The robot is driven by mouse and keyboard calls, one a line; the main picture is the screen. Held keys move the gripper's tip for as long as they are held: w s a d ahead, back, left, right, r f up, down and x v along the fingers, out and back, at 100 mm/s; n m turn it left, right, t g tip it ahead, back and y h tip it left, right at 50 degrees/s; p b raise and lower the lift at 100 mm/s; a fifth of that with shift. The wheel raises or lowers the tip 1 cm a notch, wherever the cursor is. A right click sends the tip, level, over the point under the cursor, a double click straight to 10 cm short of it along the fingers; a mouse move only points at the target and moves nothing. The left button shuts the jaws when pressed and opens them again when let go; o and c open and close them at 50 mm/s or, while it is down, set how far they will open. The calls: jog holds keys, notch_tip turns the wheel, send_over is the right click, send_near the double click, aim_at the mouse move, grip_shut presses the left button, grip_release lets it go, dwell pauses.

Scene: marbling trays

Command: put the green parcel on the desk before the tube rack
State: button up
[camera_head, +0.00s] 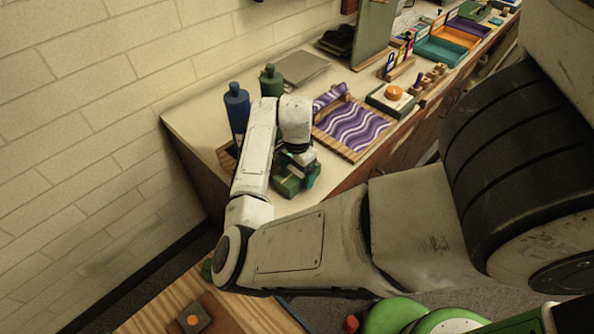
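A dark green block-like parcel (287,184) is at the near left end of the desk (195,112), directly under my gripper (299,168). A teal finger of my gripper stands at the parcel's right side. The wrist and forearm cover the other finger and part of the parcel, so I cannot tell whether the gripper grasps it or whether it rests on the desk. A wooden rack with several small upright pieces (432,78) stands farther along the desk; it may be the tube rack, but it is too small to be sure.
A blue bottle (237,106) and a green bottle (271,80) stand left of and behind my wrist. A purple wavy sheet on a wooden board (352,128) lies to the right. Beyond it are a box with an orange knob (394,93) and coloured trays (440,50).

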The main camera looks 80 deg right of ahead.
aim_at(297, 170)
jog(key=shift+o, duration=0.8)
notch_tip(297, 170, up, 12)
jog(key=b, duration=0.1)
jog(key=shift+r, duration=0.2)
jog(key=shift+d, duration=0.15)
